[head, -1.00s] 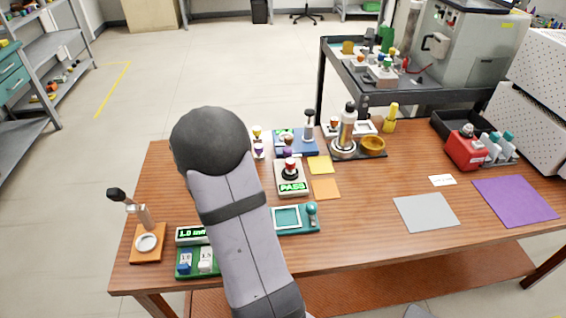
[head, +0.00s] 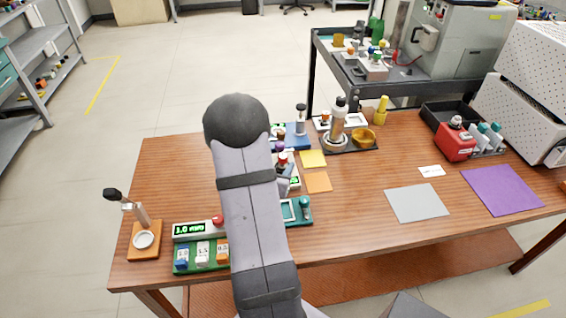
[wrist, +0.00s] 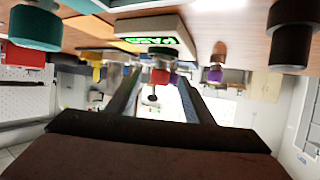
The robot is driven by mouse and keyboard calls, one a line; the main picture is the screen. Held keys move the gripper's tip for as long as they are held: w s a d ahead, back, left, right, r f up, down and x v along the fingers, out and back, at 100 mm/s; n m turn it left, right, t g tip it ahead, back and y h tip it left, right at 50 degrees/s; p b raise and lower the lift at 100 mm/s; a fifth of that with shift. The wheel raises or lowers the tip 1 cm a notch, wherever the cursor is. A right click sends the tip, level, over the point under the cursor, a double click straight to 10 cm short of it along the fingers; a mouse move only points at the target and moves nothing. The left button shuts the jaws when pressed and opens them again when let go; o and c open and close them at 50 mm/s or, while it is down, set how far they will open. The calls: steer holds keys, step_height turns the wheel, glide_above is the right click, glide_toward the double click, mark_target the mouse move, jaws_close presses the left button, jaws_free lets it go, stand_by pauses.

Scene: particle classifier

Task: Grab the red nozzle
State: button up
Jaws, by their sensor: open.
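The red nozzle (head: 282,158) stands on the tester with the green PASS display, mostly behind my arm in the head view. In the wrist view, which looks upside down, the red nozzle (wrist: 160,76) with a dark cap shows between the two finger ends. The tester's lit PASS display (wrist: 152,41) is just above it in that picture. My gripper (wrist: 157,82) is open, with one finger on each side of the nozzle in the picture. I cannot tell whether either finger touches it. In the head view my arm hides most of the gripper.
A teal frame (head: 308,212) stands in front of the tester. A green base with weights (head: 180,268) and an orange stand (head: 153,250) are at the left. Yellow (head: 313,158) and orange (head: 318,182) mats lie right of the tester.

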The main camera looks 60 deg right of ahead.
mark_target(281, 161)
steer(key=shift+p+x, duration=0.55)
steer(key=shift+x, duration=2)
steer(key=shift+r, duration=0.15)
steer(key=c, duration=1.2)
